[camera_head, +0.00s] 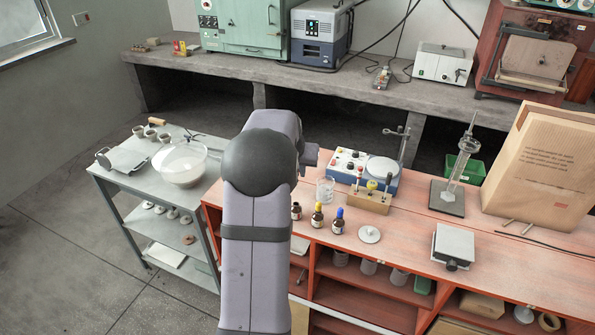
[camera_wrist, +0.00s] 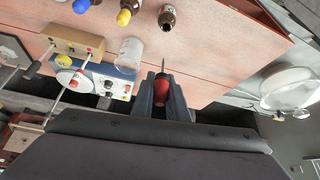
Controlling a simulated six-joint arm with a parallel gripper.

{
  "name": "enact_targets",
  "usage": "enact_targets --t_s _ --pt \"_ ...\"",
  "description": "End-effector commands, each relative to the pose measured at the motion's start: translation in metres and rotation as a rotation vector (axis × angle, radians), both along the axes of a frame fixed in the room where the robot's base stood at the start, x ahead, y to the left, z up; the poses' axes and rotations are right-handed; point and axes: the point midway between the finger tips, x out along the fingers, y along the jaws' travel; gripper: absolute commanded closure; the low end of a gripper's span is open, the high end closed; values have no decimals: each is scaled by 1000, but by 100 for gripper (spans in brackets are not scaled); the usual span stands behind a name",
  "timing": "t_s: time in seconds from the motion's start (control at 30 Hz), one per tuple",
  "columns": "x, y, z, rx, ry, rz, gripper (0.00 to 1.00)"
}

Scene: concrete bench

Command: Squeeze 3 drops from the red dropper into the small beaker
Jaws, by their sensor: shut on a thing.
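My gripper (camera_wrist: 161,78) is shut on the red dropper (camera_wrist: 160,92), holding it by its red bulb, with the thin tip pointing out past the fingers. In the head view my arm hides the gripper and dropper. Any liquid in the beaker or dropper is too small to tell. An open brown bottle (camera_head: 296,211) stands near the bench's front left edge.
A yellow-topped bottle (camera_head: 317,216) and a blue-topped bottle (camera_head: 338,221) stand beside the open one. A wooden rack (camera_head: 368,203) sits before the blue stirrer (camera_head: 348,167). A white lid-like disc (camera_head: 370,234) lies to the right. A glass bowl (camera_head: 182,164) stands on the grey cart.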

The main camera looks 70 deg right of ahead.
Motion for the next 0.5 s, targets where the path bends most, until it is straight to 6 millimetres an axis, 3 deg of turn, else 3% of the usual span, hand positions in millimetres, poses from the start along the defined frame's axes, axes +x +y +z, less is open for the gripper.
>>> enact_targets --t_s 0.5 --pt "0 0 29 0 0 0 93"
